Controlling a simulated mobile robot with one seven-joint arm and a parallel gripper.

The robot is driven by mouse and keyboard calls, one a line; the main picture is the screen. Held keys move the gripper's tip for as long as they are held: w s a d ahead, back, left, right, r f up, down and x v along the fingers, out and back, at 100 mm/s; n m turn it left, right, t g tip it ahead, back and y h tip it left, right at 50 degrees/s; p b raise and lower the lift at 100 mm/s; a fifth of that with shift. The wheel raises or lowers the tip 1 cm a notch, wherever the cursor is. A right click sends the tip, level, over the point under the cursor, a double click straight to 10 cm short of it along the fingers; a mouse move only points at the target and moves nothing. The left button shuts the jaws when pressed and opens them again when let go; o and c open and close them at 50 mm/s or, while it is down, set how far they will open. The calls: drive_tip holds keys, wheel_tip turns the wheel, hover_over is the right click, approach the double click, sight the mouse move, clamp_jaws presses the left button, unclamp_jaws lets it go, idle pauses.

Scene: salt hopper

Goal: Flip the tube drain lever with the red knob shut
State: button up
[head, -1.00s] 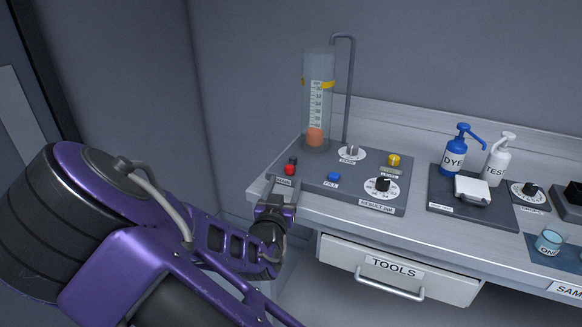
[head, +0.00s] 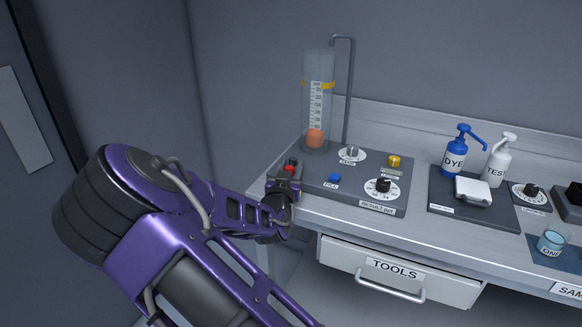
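The drain lever's red knob (head: 290,168) shows at the left end of the dark control panel (head: 330,193). My gripper (head: 287,172) is right at the knob, reaching in from the front left. The gripper's body hides the lever's base and its label. I cannot tell whether the fingers touch the knob or are closed around it. The clear tube (head: 318,105) stands upright behind, with an orange piece (head: 315,138) at its bottom.
A blue button (head: 334,177), a black dial (head: 383,186), a yellow knob (head: 394,160) and a grey knob (head: 351,152) sit on the panel. A bent grey pipe (head: 349,90) rises behind. Dye (head: 456,152) and test bottles (head: 496,162) stand to the right. A tools drawer (head: 395,268) is below.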

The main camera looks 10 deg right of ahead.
clamp_jaws()
drive_tip(key=shift+a+h, duration=0.1)
drive_tip(key=shift+h, duration=0.2)
drive_tip(key=shift+w+a+r+m+g+h+p, duration=0.1)
drive_tip(key=shift+m+g+h+p, duration=0.1)
drive_tip(key=shift+m+g+h, duration=0.3)
drive_tip(key=shift+w+a+r+m+g+h+p, duration=0.15)
drive_tip(key=shift+m+g+h, duration=0.15)
drive_tip(key=shift+m+h, duration=0.35)
drive_tip(key=shift+f+m+h, duration=0.1)
drive_tip(key=shift+m+h, duration=0.15)
drive_tip(key=shift+h, duration=0.2)
drive_tip(key=shift+g, duration=0.3)
drive_tip(key=shift+f, duration=0.1)
drive_tip(key=shift+o, duration=2)
unclamp_jaws()
